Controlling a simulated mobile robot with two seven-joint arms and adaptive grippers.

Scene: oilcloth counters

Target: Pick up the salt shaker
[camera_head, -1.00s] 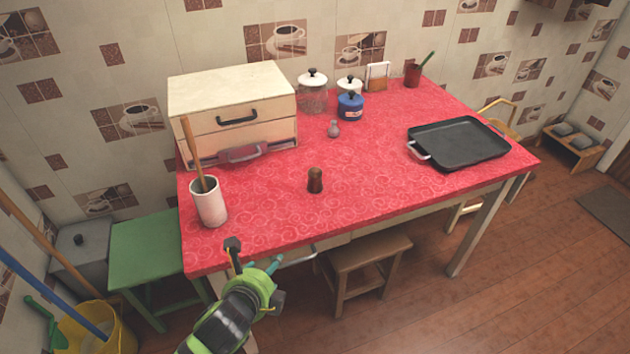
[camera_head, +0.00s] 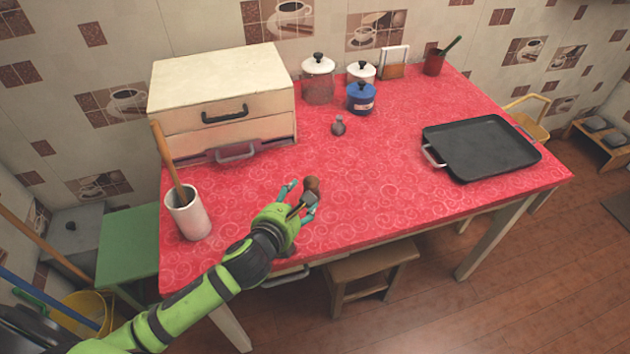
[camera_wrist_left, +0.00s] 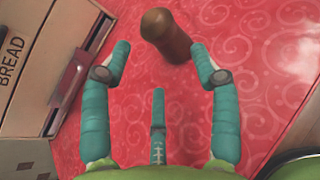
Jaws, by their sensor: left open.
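The salt shaker appears to be the small brown wooden shaker (camera_head: 312,184), standing on the red oilcloth table near its front edge. In the left wrist view the brown shaker (camera_wrist_left: 166,34) lies just beyond the fingertips, roughly between the two outer fingers. My left gripper (camera_head: 301,199) is open and empty, close to the shaker on its near side, and partly hides its lower part in the head view. In the left wrist view the teal fingers (camera_wrist_left: 160,62) are spread with bare cloth between them. My right gripper is not in view.
A white crock (camera_head: 188,218) with a wooden handle stands left of my arm. The bread box (camera_head: 222,90) is behind it. A small grey shaker-like item (camera_head: 338,126), a blue pot (camera_head: 360,98) and a black tray (camera_head: 480,148) stand farther off. Cloth around the brown shaker is clear.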

